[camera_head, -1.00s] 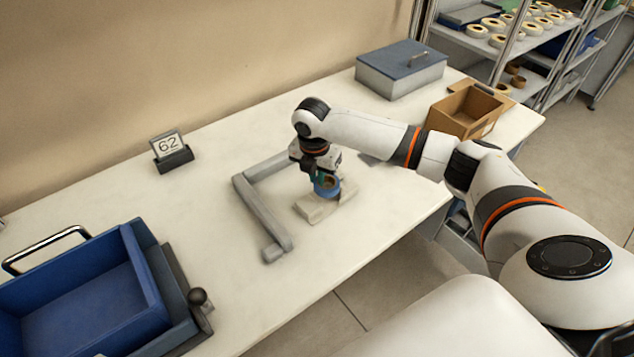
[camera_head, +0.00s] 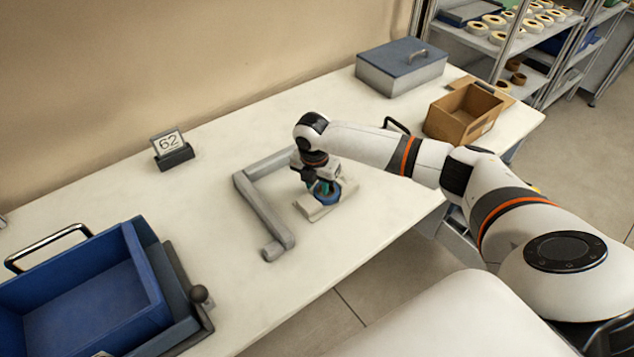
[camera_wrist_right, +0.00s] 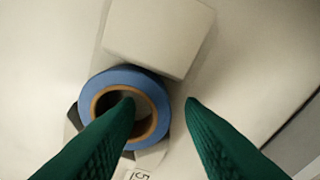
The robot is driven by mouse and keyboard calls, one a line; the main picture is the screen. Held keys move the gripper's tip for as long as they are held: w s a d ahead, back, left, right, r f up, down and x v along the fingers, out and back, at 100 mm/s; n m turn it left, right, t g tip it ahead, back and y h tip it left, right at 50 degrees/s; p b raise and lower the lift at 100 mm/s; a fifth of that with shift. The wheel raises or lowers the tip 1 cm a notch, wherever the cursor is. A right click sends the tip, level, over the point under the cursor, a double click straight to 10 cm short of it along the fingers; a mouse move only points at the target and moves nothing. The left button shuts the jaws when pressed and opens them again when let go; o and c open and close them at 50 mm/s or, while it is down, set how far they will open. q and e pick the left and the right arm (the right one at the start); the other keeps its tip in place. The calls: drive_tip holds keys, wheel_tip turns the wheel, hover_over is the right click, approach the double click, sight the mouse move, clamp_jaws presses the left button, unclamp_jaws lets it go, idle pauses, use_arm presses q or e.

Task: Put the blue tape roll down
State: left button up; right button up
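The blue tape roll (camera_head: 329,197), with a brown core, rests low at the small pale block holder (camera_head: 312,210) on the table. In the right wrist view the roll (camera_wrist_right: 94,87) is seen face-on, its hole towards the camera. My right gripper (camera_wrist_right: 160,101) is over it with two green fingers apart. One fingertip shows over the hole, the other outside the roll's right side with a visible gap. The roll's near edge is partly hidden by the fingers. My left gripper is not in view.
A grey angled bar (camera_head: 262,210) lies just left of the holder. A blue tray (camera_head: 85,300) is at the front left, a number sign (camera_head: 168,143) at the back. A cardboard box (camera_head: 462,115) and a lidded grey box (camera_head: 400,72) stand at the right. The table's front edge is near.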

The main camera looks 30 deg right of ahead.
sight(315, 191)
drive_tip(key=shift+r, duration=0.1)
wheel_tip(315, 191, up, 12)
drive_tip(key=a+b, duration=0.1)
drive_tip(key=shift+s+r, duration=0.2)
drive_tip(key=shift+s, duration=0.2)
drive_tip(key=shift+a+f, duration=0.1)
drive_tip(key=shift+a, duration=0.05)
idle(0.6)
